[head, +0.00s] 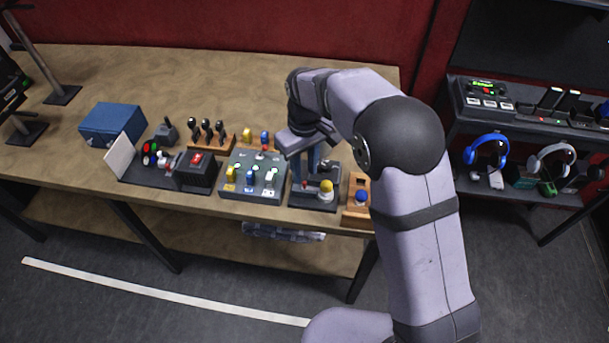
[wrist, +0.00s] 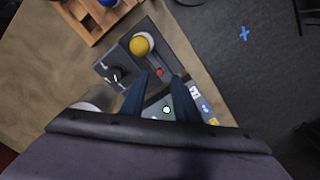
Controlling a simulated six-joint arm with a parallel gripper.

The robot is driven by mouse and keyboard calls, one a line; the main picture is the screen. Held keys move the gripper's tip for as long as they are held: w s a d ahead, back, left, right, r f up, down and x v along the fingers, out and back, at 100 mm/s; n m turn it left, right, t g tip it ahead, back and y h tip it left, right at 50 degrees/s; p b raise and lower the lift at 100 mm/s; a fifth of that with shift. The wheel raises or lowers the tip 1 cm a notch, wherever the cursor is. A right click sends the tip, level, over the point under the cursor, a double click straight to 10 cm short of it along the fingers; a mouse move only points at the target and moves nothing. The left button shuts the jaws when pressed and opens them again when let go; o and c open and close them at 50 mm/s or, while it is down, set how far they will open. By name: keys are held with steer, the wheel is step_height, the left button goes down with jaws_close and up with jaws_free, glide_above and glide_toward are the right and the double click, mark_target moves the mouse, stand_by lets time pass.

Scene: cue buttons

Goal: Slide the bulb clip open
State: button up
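A dark unit (head: 296,199) stands near the table's front edge in the head view; it also shows in the wrist view (wrist: 168,42). It carries a yellow bulb (head: 326,186) on a white base, seen in the wrist view (wrist: 141,45) too. Beside the bulb is a small red piece (wrist: 159,71) in a groove, possibly the clip's slider. Contact cannot be told.
A grey panel (head: 238,185) with coloured switches stands left of the unit. A wooden block (head: 352,212) with a blue knob (head: 362,196) stands close on the right. Black levers (head: 207,130) and a blue box (head: 110,123) are farther left. Table behind is clear.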

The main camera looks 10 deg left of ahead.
mark_target(305, 182)
steer(key=shift+f+p, duration=0.6)
steer(key=shift+f, duration=1.5)
